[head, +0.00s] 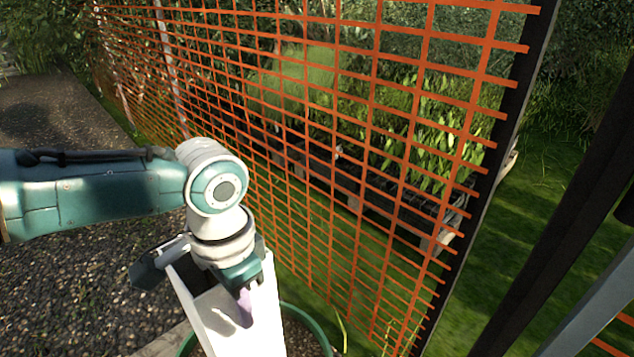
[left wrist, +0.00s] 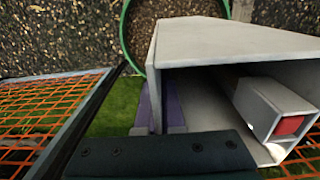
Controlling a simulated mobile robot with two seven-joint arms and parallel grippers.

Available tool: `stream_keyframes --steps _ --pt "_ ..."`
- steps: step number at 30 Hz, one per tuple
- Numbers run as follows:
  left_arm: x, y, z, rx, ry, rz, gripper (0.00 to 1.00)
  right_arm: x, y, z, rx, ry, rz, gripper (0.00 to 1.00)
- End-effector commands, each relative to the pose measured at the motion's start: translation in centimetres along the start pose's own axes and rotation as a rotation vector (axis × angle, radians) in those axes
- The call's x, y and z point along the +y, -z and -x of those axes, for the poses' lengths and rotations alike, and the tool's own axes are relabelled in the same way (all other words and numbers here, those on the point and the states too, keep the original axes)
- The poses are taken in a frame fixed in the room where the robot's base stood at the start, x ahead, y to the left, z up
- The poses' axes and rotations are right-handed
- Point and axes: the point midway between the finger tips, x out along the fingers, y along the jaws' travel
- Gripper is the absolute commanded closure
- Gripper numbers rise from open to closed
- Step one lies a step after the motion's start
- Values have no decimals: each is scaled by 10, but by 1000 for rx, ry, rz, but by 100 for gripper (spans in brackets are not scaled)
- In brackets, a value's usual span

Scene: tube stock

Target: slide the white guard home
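The white guard (head: 268,312) is a square, open-ended box tube at the bottom of the head view. It also fills the right of the left wrist view (left wrist: 235,42). A pale square post (left wrist: 265,100) with a red end lies inside the guard's mouth, towards one side. My left gripper (head: 244,305) is at the guard's upper end, one purple finger inside it. In the left wrist view the purple pads (left wrist: 160,108) straddle one guard wall and look closed on it. The guard's lower end is cut off in the head view. My right gripper is not in view.
A green hoop-like rim (head: 322,338) circles soil around the guard's lower part. Orange mesh fencing (head: 330,150) on a dark post (head: 478,215) stands close to the right. A planter (head: 400,205) is behind it. Open gravel (head: 70,270) lies to the left.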

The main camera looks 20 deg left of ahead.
Motion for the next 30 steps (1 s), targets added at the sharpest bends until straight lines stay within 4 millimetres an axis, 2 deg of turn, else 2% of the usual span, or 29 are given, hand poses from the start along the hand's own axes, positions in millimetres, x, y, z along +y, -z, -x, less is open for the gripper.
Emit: stream_keyframes --steps 30 --pt "0 0 -47 0 -1 0 100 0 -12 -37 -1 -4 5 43"
